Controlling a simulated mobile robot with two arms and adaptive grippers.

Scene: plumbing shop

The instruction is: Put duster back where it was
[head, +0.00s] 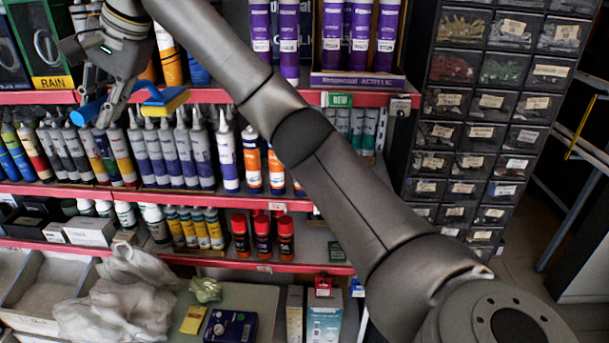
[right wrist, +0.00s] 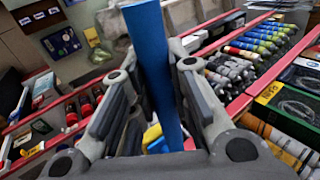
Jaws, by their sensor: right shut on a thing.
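The duster (head: 165,102) shows in the head view at the upper left, in front of the shelves. It has a blue body with a yellow part at its right end, and a blue end sticks out to the left of the fingers. My right gripper (head: 106,112) is shut on its middle, which the fingers partly hide. In the right wrist view the blue duster (right wrist: 148,50) runs lengthwise between the fingers of my right gripper (right wrist: 158,75), with a bit of yellow low down behind it. My left gripper is not in view.
Red-edged shelves (head: 210,95) hold several upright cartridges (head: 165,155) just below and behind the duster. Purple tubes (head: 360,35) stand on the upper shelf. A cabinet of small drawers (head: 490,100) is at the right. A crumpled white bag (head: 125,290) lies below on the counter.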

